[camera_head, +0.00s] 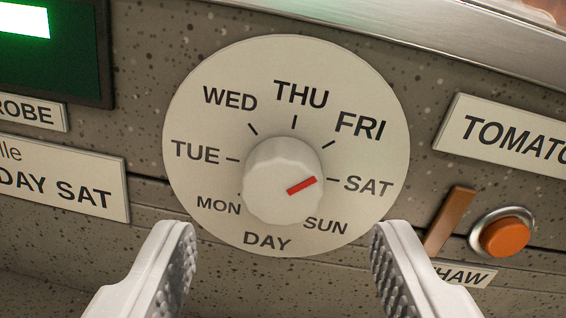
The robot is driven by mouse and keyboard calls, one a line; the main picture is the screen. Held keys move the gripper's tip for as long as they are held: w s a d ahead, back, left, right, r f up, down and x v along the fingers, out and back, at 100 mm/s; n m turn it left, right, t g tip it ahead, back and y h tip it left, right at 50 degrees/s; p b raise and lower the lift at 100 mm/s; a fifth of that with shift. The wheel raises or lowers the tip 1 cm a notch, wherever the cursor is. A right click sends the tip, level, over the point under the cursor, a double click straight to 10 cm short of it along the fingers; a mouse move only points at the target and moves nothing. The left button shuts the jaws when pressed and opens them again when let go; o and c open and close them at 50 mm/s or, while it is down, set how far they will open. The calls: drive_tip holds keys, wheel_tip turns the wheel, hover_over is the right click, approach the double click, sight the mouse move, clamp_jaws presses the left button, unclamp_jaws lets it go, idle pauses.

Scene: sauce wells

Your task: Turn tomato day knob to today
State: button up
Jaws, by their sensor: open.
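The day knob (283,183) is a white, faceted round knob at the middle of a cream dial (285,60). The dial reads MON, TUE, WED, THU, FRI, SAT, SUN, with DAY at the bottom. The red mark on the knob points right and slightly up, closest to the SAT tick. A label reading "TOMATO" (515,138), cut off by the picture's edge, is right of the dial. A label at the left, partly cut off, reads "DAY SAT" (60,180). My gripper (284,230) is open and empty, its fingers below the knob on either side, not touching it.
An orange button (505,237) in a metal ring and a brown strip (450,221) are at the lower right. A partly hidden label (465,273) ends in "HAW". A dark green screen (60,60) is at the upper left. The panel (150,60) is speckled grey.

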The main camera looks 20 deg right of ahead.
sight(281, 199)
drive_tip(key=shift+x, duration=1)
drive_tip(key=shift+b+x, duration=0.3)
drive_tip(key=shift+x, duration=0.5)
drive_tip(key=c, duration=1)
